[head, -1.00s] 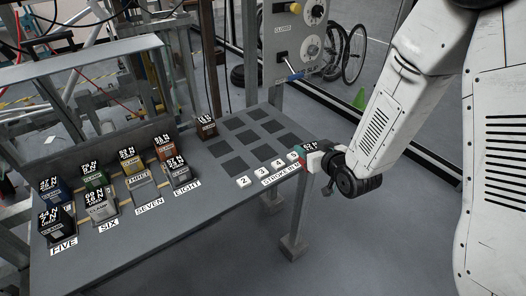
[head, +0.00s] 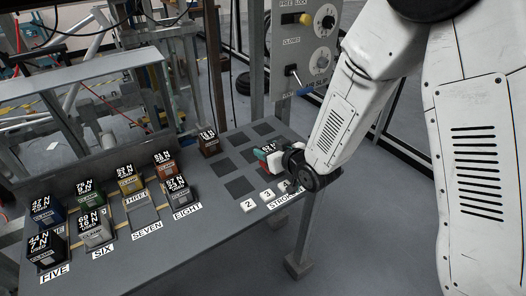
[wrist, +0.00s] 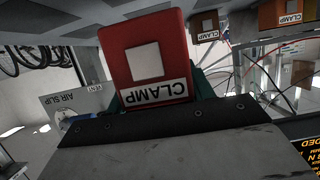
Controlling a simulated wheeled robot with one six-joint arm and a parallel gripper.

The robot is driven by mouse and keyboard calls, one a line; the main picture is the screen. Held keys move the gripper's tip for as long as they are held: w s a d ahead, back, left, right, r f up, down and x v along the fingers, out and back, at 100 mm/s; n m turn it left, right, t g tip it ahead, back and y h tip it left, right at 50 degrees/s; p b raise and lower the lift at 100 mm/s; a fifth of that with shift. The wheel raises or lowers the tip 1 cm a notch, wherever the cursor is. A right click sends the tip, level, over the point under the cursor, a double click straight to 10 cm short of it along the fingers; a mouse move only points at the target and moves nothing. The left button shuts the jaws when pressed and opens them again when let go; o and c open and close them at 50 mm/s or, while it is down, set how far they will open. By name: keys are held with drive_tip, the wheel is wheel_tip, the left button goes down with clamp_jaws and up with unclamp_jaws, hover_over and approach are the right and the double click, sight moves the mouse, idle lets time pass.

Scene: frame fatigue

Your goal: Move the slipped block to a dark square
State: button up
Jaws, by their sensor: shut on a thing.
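My gripper (head: 272,153) is shut on a red block (wrist: 158,62), which has a white square and a CLAMP label in the wrist view. In the head view the gripper is over the right side of the grid of dark squares, and its teal finger hides most of the block. Bare dark squares (head: 240,187) show to the left of and behind the gripper. I cannot tell whether the held block touches the table. A brown block (head: 208,142) stands at the grid's back left corner.
White number tiles (head: 249,205) line the table's front edge below the grid. Several coloured and grey blocks (head: 94,229) stand in labelled places at left. A control panel (head: 305,45) rises behind the grid.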

drive_tip(key=shift+w+a, duration=0.1)
drive_tip(key=shift+w, duration=0.2)
drive_tip(key=shift+w+a, duration=0.2)
drive_tip(key=shift+w, duration=0.35)
drive_tip(key=shift+f, duration=1.8)
drive_tip(key=shift+f, duration=0.1)
drive_tip(key=o, duration=1.2)
drive_tip(key=shift+s, duration=0.1)
